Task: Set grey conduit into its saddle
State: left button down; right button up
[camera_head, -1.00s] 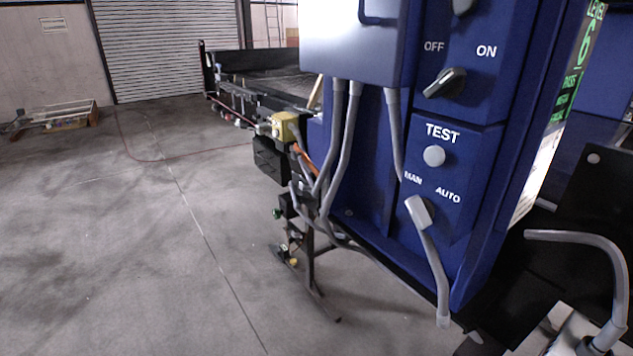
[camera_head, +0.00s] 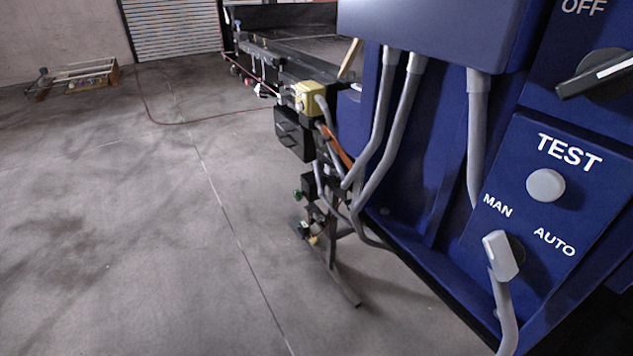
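Several grey conduits show on the blue cabinet. Two run side by side down from the upper box, a left conduit (camera_head: 381,125) and a right conduit (camera_head: 398,145), and curve behind the cabinet's left edge. Another grey conduit (camera_head: 477,130) drops from the box beside the TEST panel. A short grey length (camera_head: 506,318) hangs below the pale MAN/AUTO switch (camera_head: 500,256) and leaves the bottom of the picture; I cannot tell whether it is attached there. I cannot make out a saddle. Neither of my grippers is in view.
The blue cabinet (camera_head: 428,240) fills the right side, with a white TEST button (camera_head: 545,185) and a black knob (camera_head: 600,78). A black stand (camera_head: 338,272) and a yellow box (camera_head: 308,98) are at its left. The concrete floor (camera_head: 110,230) is open on the left.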

aim_at(320, 191)
jog(key=k, duration=1.35)
jog(key=u, duration=0.55)
jog(key=i, duration=0.55)
jog(key=u, duration=1)
jog(key=i, duration=0.8)
jog(key=z, duration=0.45)
jog(key=i, duration=0.9)
jog(key=z, duration=0.65)
